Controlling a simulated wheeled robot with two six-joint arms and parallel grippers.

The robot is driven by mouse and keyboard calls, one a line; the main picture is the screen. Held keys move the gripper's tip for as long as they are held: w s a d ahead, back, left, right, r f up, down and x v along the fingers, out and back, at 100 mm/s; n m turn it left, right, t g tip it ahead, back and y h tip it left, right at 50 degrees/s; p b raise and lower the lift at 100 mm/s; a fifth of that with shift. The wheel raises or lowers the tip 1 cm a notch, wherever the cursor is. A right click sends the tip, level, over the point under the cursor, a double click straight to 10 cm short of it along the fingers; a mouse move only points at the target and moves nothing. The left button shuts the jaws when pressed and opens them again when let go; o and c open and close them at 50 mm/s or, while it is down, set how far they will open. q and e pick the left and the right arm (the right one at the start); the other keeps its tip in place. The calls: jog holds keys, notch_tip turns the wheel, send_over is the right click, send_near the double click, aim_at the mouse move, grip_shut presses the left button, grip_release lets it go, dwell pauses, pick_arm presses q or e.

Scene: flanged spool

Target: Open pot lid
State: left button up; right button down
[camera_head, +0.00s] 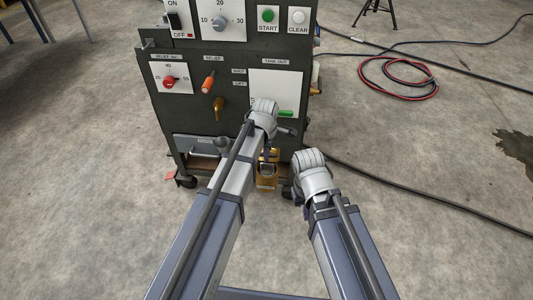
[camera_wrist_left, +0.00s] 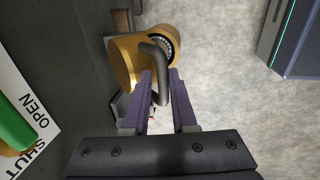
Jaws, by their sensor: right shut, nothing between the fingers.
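A brass-yellow pot (camera_head: 267,181) sits low at the front of the dark machine, below my left wrist. In the left wrist view, the brass pot (camera_wrist_left: 127,60) shows a round end with a dark ring and a dark bent handle (camera_wrist_left: 163,72). My left gripper (camera_wrist_left: 160,88) is open, with the handle's lower part in the gap between its fingers. I cannot tell whether they touch it. In the head view, my left gripper (camera_head: 268,152) is above the pot and partly hidden by its wrist. My right gripper (camera_head: 291,192) is shut and empty, right of the pot.
The dark machine (camera_head: 185,128) carries dials, an orange knob (camera_head: 208,82), a brass lever (camera_head: 218,107) and START and CLEAR buttons. A green handle (camera_wrist_left: 15,125) is beside my left gripper. Cables and a coiled red hose (camera_head: 400,95) lie on the floor at right.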

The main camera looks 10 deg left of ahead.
pick_arm(q)
jog(key=o, duration=0.3)
jog(key=shift+s, duration=0.1)
jog(key=shift+r, duration=0.1)
jog(key=r+p, duration=0.2)
jog(key=s+r+p, duration=0.1)
jog(key=r+p, duration=0.4)
jog(key=shift+s+r+p, duration=0.2)
jog(key=shift+r+p, duration=0.1)
jog(key=shift+p, duration=0.1)
jog(key=s+r+m+p, duration=0.6)
jog(key=r+m+p, duration=0.1)
jog(key=s+d+r+m+g+p, duration=0.1)
jog(key=s+r+m+p, duration=0.6)
jog(key=r+p, duration=0.1)
jog(key=s+d+r+m+g+y+p, duration=0.1)
jog(key=s+r+m+p, duration=0.6)
jog(key=m, duration=0.1)
jog(key=shift+s+d+r+p, duration=0.2)
jog(key=shift+s+d+p, duration=0.05)
jog(key=shift+p, duration=0.1)
